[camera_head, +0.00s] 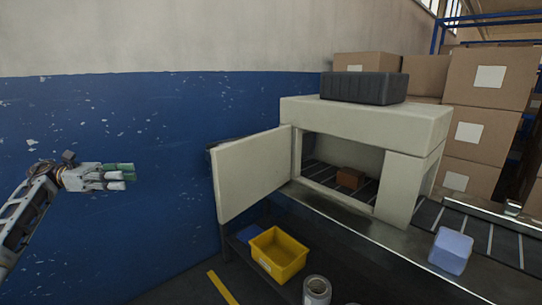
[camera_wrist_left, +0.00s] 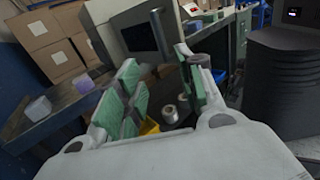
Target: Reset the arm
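My left gripper (camera_head: 122,176) is raised in free air at the left of the head view, in front of the blue wall and well apart from the machine. In the left wrist view its green-padded fingers (camera_wrist_left: 160,75) stand apart with nothing held between them. The cream wrapping machine (camera_head: 365,122) stands right of centre, its door (camera_head: 252,172) swung open to the left. A small brown box (camera_head: 350,178) sits inside on the conveyor. My right gripper shows in neither view.
A pale blue block (camera_head: 451,250) sits on the conveyor at right. A yellow bin (camera_head: 278,254) and a metal can (camera_head: 317,290) are low below the machine. A dark tray (camera_head: 363,88) lies on top. Cardboard boxes (camera_head: 490,78) are stacked behind. Space around my left gripper is clear.

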